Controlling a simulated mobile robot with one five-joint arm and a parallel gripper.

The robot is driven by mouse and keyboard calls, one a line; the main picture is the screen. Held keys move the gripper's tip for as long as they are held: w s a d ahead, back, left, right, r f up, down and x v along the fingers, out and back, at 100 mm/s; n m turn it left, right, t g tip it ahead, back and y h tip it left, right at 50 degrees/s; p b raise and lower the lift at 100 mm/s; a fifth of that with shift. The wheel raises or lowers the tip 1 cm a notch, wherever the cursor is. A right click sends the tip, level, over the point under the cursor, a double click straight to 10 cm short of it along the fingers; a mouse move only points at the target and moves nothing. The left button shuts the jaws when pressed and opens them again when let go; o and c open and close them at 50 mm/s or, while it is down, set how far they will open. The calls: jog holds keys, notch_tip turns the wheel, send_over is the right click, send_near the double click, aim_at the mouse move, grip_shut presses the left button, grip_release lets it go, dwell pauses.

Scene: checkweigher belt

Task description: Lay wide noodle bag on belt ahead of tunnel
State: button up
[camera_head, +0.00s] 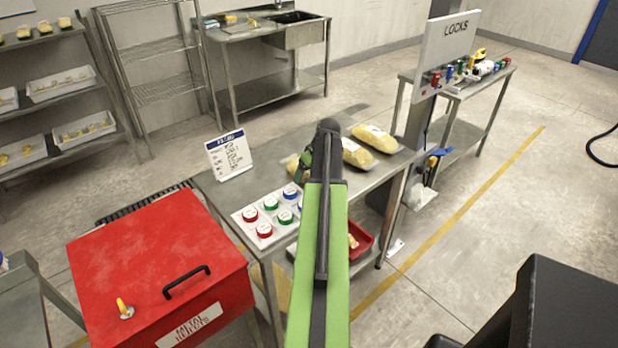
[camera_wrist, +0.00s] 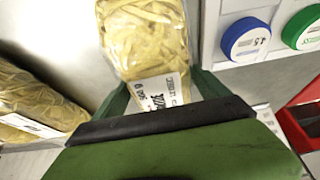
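Clear bags of flat yellow noodles lie on the metal table (camera_head: 328,131) in the head view: one at the back (camera_head: 374,138), one in front of it (camera_head: 356,154) and one partly hidden (camera_head: 293,167) behind my arm. My gripper (camera_head: 318,160) is over the table by the partly hidden bag. In the wrist view, a noodle bag (camera_wrist: 146,40) has its white-labelled end between my gripper's fingers (camera_wrist: 163,82). The fingers are apart; whether they press on the bag is unclear. Another bag (camera_wrist: 35,105) lies at left. I cannot make out a belt or tunnel.
A white board with red, green and blue round caps (camera_head: 265,216) lies at the table's front left. A sign (camera_head: 229,155) stands behind it. A red tray (camera_head: 360,240) sits below, right of my arm. A red lidded box (camera_head: 150,262) stands at left; a LOCKS board (camera_head: 447,50) rises at right.

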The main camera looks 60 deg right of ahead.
jog(key=c, duration=1.6)
jog(key=shift+r, duration=0.1)
jog(key=shift+c, duration=0.2)
notch_tip(320, 180, up, 5)
jog(key=p, duration=0.5)
jog(key=s+r+p, duration=0.6)
jog(key=s, duration=0.5)
jog(key=shift+s+d, duration=0.3)
jog(key=shift+d, duration=0.1)
